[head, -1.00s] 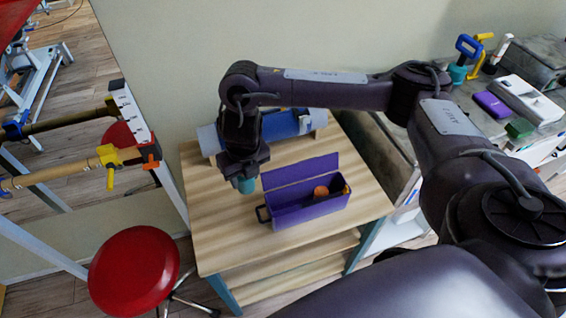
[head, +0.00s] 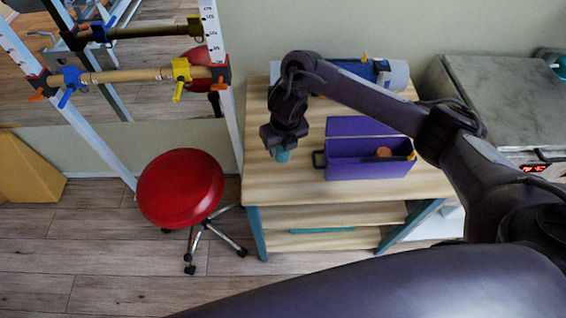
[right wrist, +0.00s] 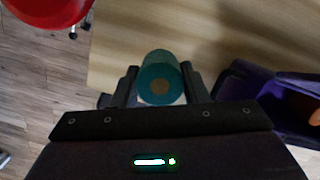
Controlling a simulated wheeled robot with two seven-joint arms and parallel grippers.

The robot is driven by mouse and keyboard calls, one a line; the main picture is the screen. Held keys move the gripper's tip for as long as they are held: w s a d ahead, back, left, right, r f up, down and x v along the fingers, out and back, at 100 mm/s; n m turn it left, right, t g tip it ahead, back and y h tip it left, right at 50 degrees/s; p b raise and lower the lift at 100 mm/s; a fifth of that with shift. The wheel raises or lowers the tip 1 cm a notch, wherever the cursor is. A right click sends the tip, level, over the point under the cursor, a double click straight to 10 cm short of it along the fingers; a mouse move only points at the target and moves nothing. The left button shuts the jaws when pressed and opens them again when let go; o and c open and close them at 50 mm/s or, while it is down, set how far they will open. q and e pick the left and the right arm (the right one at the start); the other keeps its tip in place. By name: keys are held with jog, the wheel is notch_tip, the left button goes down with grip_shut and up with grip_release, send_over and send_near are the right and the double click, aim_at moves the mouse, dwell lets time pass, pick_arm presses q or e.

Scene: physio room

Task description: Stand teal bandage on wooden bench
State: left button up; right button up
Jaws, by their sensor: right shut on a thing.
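The teal bandage (head: 282,156) is a short roll between the fingers of my right gripper (head: 284,146). In the right wrist view the bandage (right wrist: 158,78) shows its round end with a tan core, and the right gripper (right wrist: 160,92) has a finger on each side of it. The gripper points down over the left part of the wooden bench (head: 262,185), left of the purple box. I cannot tell whether the bandage's lower end touches the bench top. My left gripper is not in view.
An open purple box (head: 365,170) with an orange item in it stands right of the gripper. A blue roll (head: 350,70) lies at the bench's back. A red stool (head: 180,188) stands left of the bench. The bench's front left is clear.

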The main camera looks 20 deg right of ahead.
aim_at(282, 159)
jog(key=shift+f, duration=0.95)
notch_tip(282, 159, down, 4)
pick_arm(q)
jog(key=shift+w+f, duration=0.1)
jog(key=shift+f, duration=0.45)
pick_arm(e)
jog(key=shift+f, duration=0.15)
jog(key=shift+f+b, duration=0.2)
jog(key=shift+b, duration=0.25)
jog(key=o, duration=1)
jog(key=shift+c, duration=0.2)
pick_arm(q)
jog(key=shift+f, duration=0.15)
pick_arm(e)
jog(key=shift+r, duration=0.15)
